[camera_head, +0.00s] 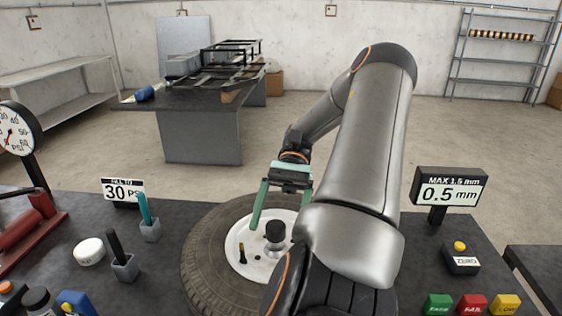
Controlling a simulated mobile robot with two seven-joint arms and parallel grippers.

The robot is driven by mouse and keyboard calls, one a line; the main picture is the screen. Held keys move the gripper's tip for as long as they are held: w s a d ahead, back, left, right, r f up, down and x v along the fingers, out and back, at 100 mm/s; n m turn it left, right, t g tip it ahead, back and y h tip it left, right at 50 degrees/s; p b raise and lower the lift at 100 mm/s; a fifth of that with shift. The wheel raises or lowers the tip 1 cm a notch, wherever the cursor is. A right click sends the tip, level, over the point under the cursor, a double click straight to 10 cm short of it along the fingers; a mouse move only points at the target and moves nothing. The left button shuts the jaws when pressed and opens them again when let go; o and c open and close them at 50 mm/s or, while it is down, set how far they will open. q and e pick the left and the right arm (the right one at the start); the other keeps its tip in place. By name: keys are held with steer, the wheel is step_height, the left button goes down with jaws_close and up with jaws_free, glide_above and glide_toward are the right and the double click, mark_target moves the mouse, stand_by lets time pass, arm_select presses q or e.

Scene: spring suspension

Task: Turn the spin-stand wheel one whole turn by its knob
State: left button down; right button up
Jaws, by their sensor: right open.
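The spin-stand wheel lies flat on the dark bench, with a black tire (197,255) and a white disc (237,238). A thick black-topped cylinder (275,233) with a silver base stands near the disc's middle. A thin black stem (242,254) with a brass-coloured base stands to its left. I cannot tell for certain which is the knob. My right gripper (280,214), with green fingers, is open and empty. My right arm hides the wheel's right side and part of the right finger. My left gripper is out of view.
A gauge (14,130), a "30 PSI" sign (123,190), a white cap (89,251) and two small holders (149,229) stand left. A "0.5 mm" display (449,192), ZERO button box (461,258) and coloured buttons (472,304) stand right. Another table (200,135) is behind.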

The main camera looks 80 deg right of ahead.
steer(key=shift+s+a+r+b, duration=0.1)
steer(key=shift+s+a+r, duration=0.25)
steer(key=shift+a, duration=0.5)
steer(key=shift+s+a+r+b, duration=0.2)
steer(key=shift+a+r, duration=0.25)
steer(key=shift+a, duration=0.45)
steer(key=shift+s+a+r+b, duration=0.1)
steer(key=shift+s+a+r, duration=0.25)
steer(key=shift+a, duration=0.5)
steer(key=shift+w, duration=0.15)
